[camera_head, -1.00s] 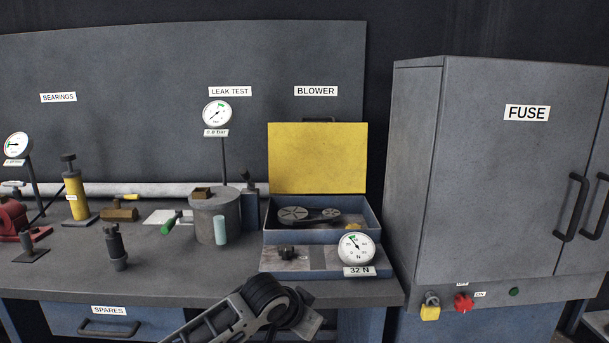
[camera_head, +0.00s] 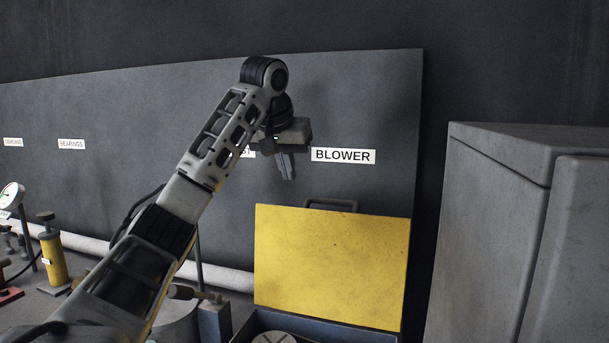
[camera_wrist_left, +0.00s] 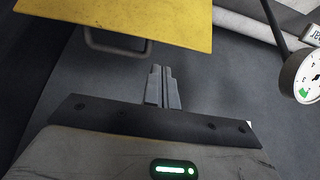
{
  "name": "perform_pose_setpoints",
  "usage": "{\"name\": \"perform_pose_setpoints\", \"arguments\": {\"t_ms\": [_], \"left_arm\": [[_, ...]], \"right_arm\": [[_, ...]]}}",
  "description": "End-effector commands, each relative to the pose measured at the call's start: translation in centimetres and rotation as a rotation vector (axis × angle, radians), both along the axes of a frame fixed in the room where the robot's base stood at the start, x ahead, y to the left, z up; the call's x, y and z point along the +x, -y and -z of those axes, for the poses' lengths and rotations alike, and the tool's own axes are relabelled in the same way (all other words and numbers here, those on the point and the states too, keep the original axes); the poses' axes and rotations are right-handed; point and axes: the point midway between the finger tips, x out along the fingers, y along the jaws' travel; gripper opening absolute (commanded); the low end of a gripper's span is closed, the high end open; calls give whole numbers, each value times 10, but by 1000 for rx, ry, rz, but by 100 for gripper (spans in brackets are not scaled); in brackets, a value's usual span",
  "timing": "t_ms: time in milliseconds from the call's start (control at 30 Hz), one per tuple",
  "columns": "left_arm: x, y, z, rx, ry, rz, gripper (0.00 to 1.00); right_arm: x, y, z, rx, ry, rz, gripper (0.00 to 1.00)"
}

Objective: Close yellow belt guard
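The yellow belt guard (camera_head: 332,266) stands raised, roughly upright, at the back of the blue blower box (camera_head: 262,324). Its dark handle (camera_head: 332,204) sticks up from the top edge. My left gripper (camera_head: 287,172) is above and to the left of the guard, in front of the back panel, with fingers pointing down. In the left wrist view the guard (camera_wrist_left: 130,22) and its handle (camera_wrist_left: 118,45) lie beyond the fingertips, apart from them. The left fingers (camera_wrist_left: 163,72) are together with nothing between them. My right gripper is not in view.
A grey cabinet (camera_head: 490,230) stands close on the right. A grey back panel (camera_head: 370,110) rises behind the guard. A gauge (camera_wrist_left: 305,76) is at the right of the wrist view. A yellow pump (camera_head: 53,258) stands at the left.

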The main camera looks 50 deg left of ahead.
Motion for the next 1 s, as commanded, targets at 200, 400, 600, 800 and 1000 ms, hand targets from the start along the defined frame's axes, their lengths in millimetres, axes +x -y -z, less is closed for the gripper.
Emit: {"name": "perform_pose_setpoints", "arguments": {"t_ms": [200,400,600,800,1000], "left_arm": [[16,-5,30,-3,-3,5,0],[29,-16,58,0,-5,0,0],[38,-21,73,0,-2,0,0],[39,-22,77,1,-1,0,0],[39,-21,76,1,1,1,0]], "right_arm": [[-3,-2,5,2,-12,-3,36],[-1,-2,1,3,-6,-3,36],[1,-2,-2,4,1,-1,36],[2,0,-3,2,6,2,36],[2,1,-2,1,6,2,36]]}}
